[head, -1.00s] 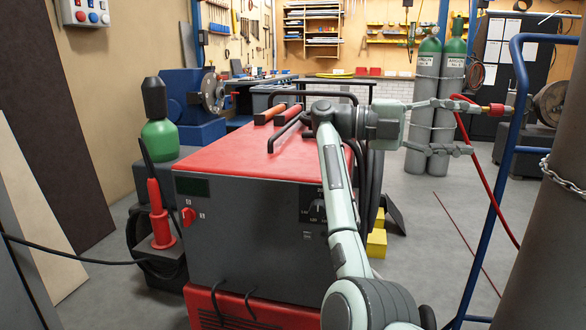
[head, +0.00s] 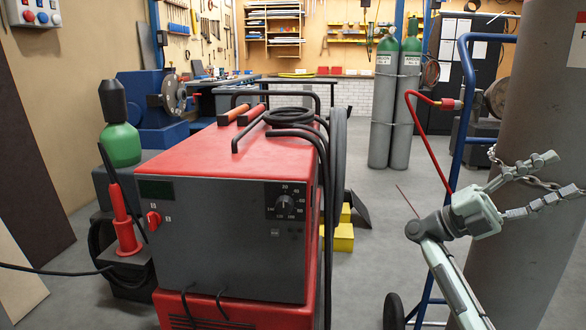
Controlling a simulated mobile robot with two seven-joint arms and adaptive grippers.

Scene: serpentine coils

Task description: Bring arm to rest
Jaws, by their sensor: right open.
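My right gripper (head: 560,174) is open, its two fingers apart and pointing right, with nothing between them. It shows in front of the large grey cylinder (head: 530,240) at the right and overlaps its chain (head: 512,165) in the picture; I cannot tell whether they touch. My right forearm (head: 450,283) comes up from the lower right. My left gripper is not in view.
A red and grey welding machine (head: 235,215) with black cables fills the middle left. Two green-topped cylinders (head: 395,110) stand behind. A yellow block (head: 340,238) lies on the floor. Grey floor (head: 365,285) is open between machine and cart.

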